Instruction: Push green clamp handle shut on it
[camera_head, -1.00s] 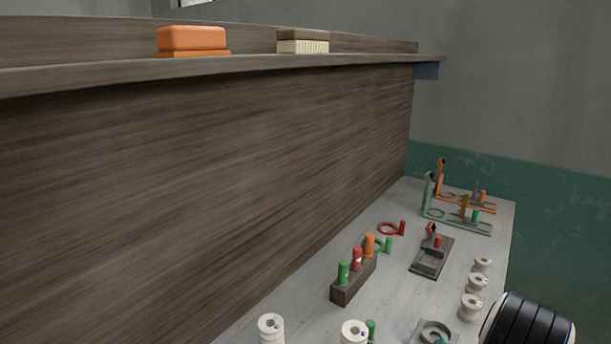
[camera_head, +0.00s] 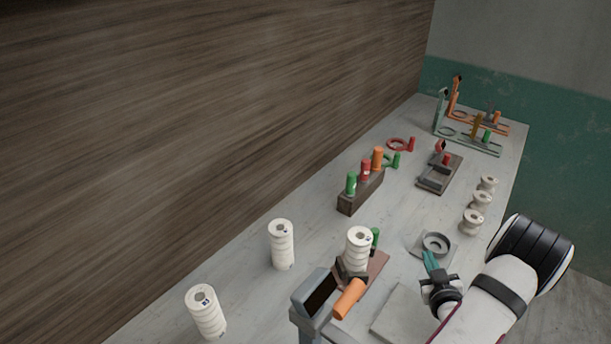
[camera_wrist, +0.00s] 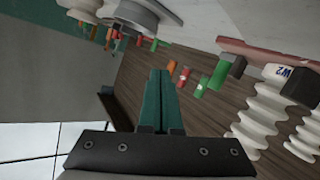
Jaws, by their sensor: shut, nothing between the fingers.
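A white ribbed piece (camera_head: 357,247) stands upright on a reddish-brown clamp board (camera_head: 376,268) in the head view, with a dark jaw block (camera_head: 350,272) against its lower part. A green handle (camera_head: 375,238) stands upright just behind it, its foot hidden. An orange handle (camera_head: 348,299) lies slanted at the board's front. Whether the jaw is tight cannot be told. My gripper (camera_head: 431,262) is right of the clamp, apart from it. Its teal fingers (camera_wrist: 159,100) are together and empty in the wrist view, where a ribbed piece marked W2 (camera_wrist: 275,73) shows at right.
Two other ribbed stacks (camera_head: 282,245) (camera_head: 206,312) stand at left. A grey screen on a post (camera_head: 313,300) stands in front of the clamp. A round grey fixture (camera_head: 436,243) is beside my gripper. A wooden block (camera_head: 361,190) holds coloured handles. A flat grey slab (camera_head: 402,314) lies in front.

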